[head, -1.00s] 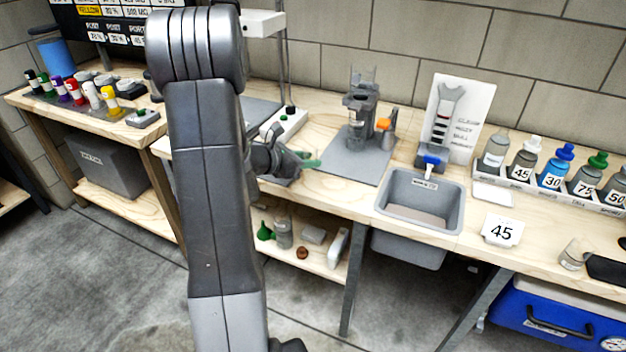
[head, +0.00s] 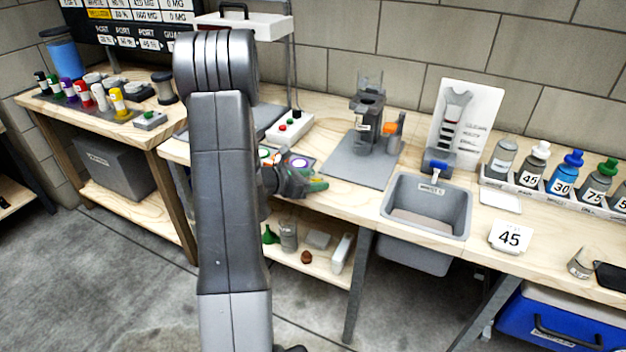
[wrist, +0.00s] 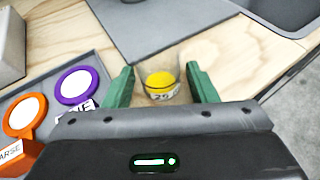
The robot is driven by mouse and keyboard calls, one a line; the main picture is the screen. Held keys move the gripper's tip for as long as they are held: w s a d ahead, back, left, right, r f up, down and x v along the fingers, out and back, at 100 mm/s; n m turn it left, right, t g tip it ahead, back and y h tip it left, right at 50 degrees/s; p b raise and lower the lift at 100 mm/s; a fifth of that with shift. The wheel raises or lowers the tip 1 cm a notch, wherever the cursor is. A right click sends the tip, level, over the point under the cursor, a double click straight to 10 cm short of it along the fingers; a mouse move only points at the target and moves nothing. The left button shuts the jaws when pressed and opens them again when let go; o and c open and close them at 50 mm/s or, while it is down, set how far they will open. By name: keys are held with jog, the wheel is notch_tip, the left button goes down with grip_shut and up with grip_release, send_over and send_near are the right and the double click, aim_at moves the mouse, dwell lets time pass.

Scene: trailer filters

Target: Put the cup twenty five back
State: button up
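My gripper (wrist: 160,85) has its two green fingers on either side of a small clear cup (wrist: 147,97). In the wrist view the cup holds something yellow and bears a partly hidden label that looks like 25. The fingers appear closed against its sides. In the head view my gripper (head: 318,186) is over the front edge of the bench, left of the grey mat and in front of the red-and-green button box; the cup is hard to make out there.
A tray with orange (wrist: 22,115) and purple (wrist: 76,86) rings is at the gripper's left. The grey mat (head: 350,172) carries a dispenser stand (head: 366,125). Rightward are a sink (head: 425,215), a 45 card (head: 510,237), a bottle rack (head: 530,192) and another small cup (head: 580,263).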

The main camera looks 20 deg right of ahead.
jog(key=shift+r, duration=0.15)
jog(key=shift+a+r+p, duration=0.1)
jog(key=shift+r+p, duration=0.05)
jog(key=shift+p, duration=0.15)
jog(key=v, duration=1.1)
jog(key=shift+a, duration=0.4)
jog(key=shift+s, duration=0.1)
dwell(0.4)
